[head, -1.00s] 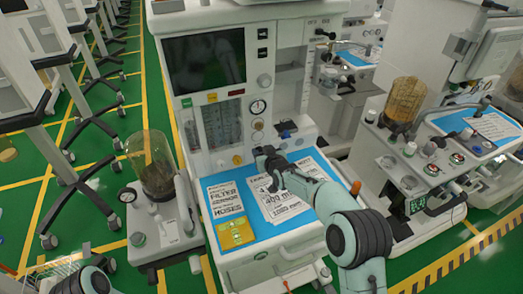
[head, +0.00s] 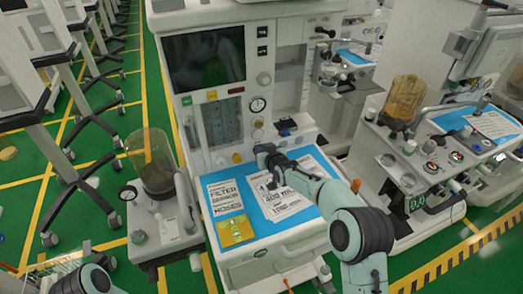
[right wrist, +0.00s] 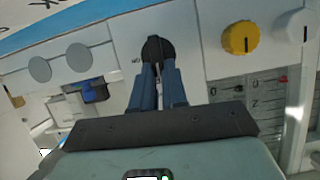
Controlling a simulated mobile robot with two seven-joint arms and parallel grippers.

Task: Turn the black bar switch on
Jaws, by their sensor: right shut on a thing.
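The black bar switch (right wrist: 157,47) is a dark round knob on the white front panel of the anaesthesia cart, upper middle of the right wrist view. An "ON" label shows upside down at its left. My right gripper (right wrist: 158,70) is shut on the switch, its two blue fingers on either side of the bar. The fingers hide part of the bar, so its exact angle is hard to tell. In the head view my right gripper (head: 266,156) is at the cart's front panel and hides the switch. Of my left arm only a link shows at bottom left; its gripper is out of view.
A yellow knob (right wrist: 240,38) and a white knob (right wrist: 302,26) sit beside the switch. The cart's work surface (head: 276,213) with blue mat and printed sheets lies under my right arm. A dark screen (head: 204,59) is above. Another cart stands at right.

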